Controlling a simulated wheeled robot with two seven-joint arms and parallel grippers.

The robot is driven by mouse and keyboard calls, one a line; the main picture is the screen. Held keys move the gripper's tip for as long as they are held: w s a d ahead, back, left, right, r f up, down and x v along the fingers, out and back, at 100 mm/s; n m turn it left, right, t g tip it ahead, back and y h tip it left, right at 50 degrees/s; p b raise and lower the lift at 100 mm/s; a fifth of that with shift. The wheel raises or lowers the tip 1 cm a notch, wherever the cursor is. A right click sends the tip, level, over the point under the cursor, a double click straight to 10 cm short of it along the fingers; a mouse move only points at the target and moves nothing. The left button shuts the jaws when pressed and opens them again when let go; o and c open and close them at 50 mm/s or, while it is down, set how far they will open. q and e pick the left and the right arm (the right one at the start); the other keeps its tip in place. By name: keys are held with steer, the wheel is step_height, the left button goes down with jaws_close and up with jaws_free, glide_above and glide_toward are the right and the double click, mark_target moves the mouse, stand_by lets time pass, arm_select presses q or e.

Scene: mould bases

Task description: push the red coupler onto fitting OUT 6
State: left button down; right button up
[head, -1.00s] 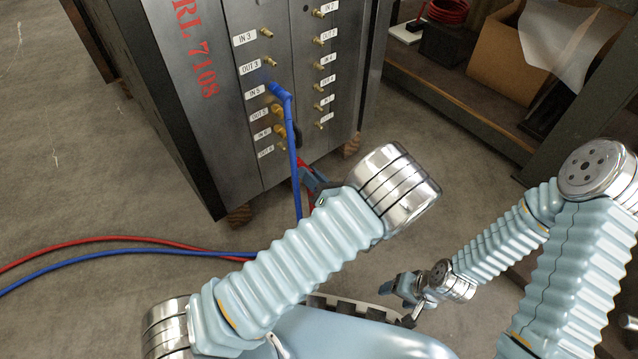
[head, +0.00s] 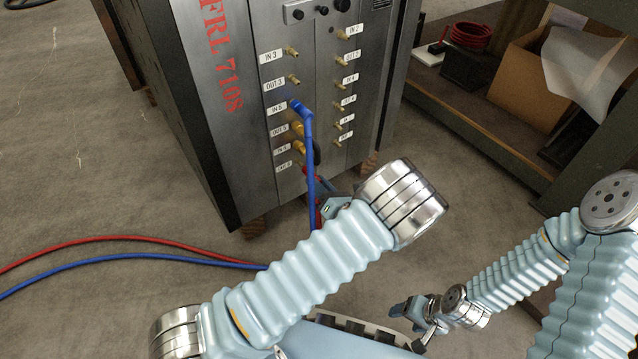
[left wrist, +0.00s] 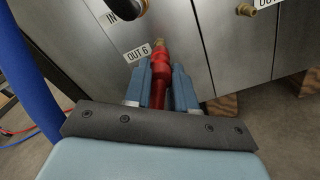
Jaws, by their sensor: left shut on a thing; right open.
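My left gripper (left wrist: 160,72) is shut on the red coupler (left wrist: 158,92) in the left wrist view. The coupler points up at the panel beside the OUT 6 label (left wrist: 137,53). The brass OUT 6 fitting (left wrist: 159,43) shows at the coupler's front end; I cannot tell how far it is inside. In the head view, the coupler is a small patch of red below the OUT 6 label (head: 284,167), and my left arm and the blue hose partly cover this area. My right gripper (head: 412,308) is open and empty, low on the right, away from the panel.
A blue hose (head: 309,150) is plugged in at IN 5 and hangs beside the left gripper. Other brass fittings stick out close above, with a dark part (left wrist: 131,8) near IN 6. Red and blue hoses (head: 130,255) lie on the floor. A shelf with a cardboard box (head: 540,75) stands right.

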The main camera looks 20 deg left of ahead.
arm_select(q)
steer(key=shift+w+a, duration=0.15)
stand_by(0.4)
steer(key=shift+w+a, duration=0.1)
steer(key=shift+a, duration=0.05)
steer(key=shift+w+a, duration=0.25)
steer(key=shift+a, duration=0.1)
stand_by(0.4)
steer(key=shift+w+a+p, duration=0.15)
steer(key=shift+a+p, duration=0.05)
steer(key=shift+p, duration=0.1)
steer(key=shift+w+a, duration=0.15)
steer(key=shift+w, duration=0.05)
steer(key=shift+w+a, duration=0.1)
steer(key=shift+a, duration=0.1)
stand_by(0.3)
steer(key=shift+w+a, duration=0.15)
steer(key=shift+a, duration=0.05)
